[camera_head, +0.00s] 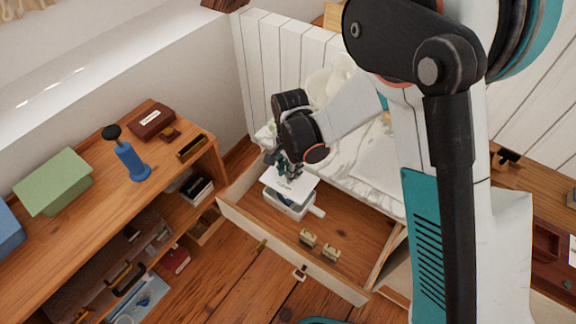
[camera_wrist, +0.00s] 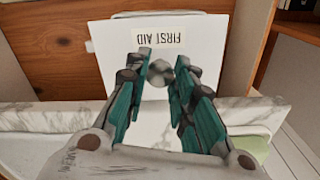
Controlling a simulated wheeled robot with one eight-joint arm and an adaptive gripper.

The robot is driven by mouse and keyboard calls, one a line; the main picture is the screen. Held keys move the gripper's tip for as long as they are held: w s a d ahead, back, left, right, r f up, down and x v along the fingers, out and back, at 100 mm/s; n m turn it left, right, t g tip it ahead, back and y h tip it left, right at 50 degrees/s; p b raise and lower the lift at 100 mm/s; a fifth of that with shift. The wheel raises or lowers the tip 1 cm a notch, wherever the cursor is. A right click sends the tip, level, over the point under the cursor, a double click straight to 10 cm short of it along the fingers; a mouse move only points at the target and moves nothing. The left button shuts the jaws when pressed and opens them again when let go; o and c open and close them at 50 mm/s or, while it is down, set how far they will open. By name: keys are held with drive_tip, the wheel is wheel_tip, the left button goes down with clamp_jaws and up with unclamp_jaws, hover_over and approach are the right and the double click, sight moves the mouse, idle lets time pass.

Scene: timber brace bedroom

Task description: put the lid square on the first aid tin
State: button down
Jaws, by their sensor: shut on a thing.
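The white lid (camera_head: 291,186) is in the head view, over the white first aid tin (camera_head: 283,206), which stands in the open wooden drawer. The lid's FIRST AID label (camera_wrist: 158,37) reads upside down in the wrist view. My gripper (camera_head: 287,172) is above the lid, its teal fingers (camera_wrist: 160,76) shut on the lid's round grey knob (camera_wrist: 160,70). The lid hides most of the tin's top. The lid looks nearly level, but I cannot tell whether it touches the rim or sits square to it.
The drawer (camera_head: 290,253) has low walls around the tin. A marble-patterned surface (camera_head: 355,165) is behind. A wooden shelf unit (camera_head: 75,235) on the left holds a blue stamp-like object (camera_head: 130,160) and a green box (camera_head: 54,181).

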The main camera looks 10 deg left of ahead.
drive_tip(key=shift+f+b, duration=1.95)
drive_tip(key=shift+f, duration=1.2)
drive_tip(key=shift+f+b, duration=0.15)
drive_tip(key=shift+b, duration=0.6)
idle(0.5)
drive_tip(key=c, duration=1.3)
unclamp_jaws()
drive_tip(key=shift+o, duration=0.6)
drive_tip(key=o, duration=0.4)
drive_tip(key=shift+c, duration=0.2)
